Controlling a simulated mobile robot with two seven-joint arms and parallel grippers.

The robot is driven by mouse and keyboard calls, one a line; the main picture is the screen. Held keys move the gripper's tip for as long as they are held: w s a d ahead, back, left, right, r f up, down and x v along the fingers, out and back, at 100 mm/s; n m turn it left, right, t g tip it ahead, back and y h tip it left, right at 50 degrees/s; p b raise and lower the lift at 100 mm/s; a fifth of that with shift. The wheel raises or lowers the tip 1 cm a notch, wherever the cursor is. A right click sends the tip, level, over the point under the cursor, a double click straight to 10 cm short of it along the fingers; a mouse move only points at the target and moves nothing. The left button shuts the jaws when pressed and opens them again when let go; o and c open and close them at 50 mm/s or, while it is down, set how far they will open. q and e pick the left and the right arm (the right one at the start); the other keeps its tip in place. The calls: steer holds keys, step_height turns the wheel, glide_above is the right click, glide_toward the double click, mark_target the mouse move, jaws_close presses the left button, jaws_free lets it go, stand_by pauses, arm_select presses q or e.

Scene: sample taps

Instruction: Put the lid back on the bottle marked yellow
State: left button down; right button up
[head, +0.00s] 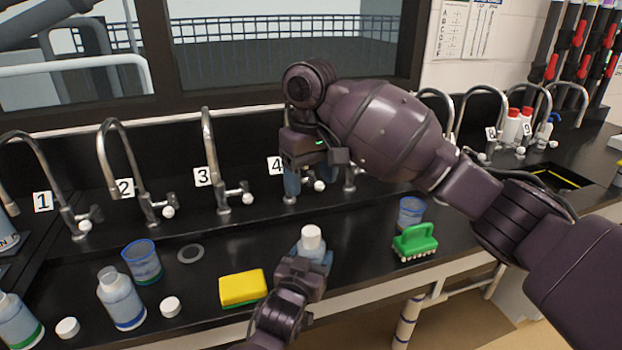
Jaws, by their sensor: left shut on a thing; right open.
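My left gripper (307,268) is shut on a bottle (314,252) with a pale blue body, near the counter's front edge. A white lid (312,236) appears to sit on its top. The bottle's lower part and any colour band are hidden by the gripper. My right gripper (304,184) is open in front of tap 4, above and behind the held bottle, apart from it. At the left stand a bottle with a blue band (121,302) and one with a green band (17,322). Loose white lids lie beside them, one (170,306) right of the blue-banded bottle, another (68,328) left of it.
A yellow sponge (243,288) lies left of the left gripper. A blue-rimmed beaker (142,262) and grey ring (190,254) are farther left. A green brush (415,242) and another beaker (411,211) stand right. Numbered taps (214,165) line the back.

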arm_select(q)
steer(key=shift+c, duration=0.8)
jaws_free()
steer(key=v, duration=1)
steer(key=shift+s+p, duration=0.35)
steer(key=shift+s, duration=0.05)
steer(key=shift+a, duration=0.1)
steer(key=shift+s, duration=0.1)
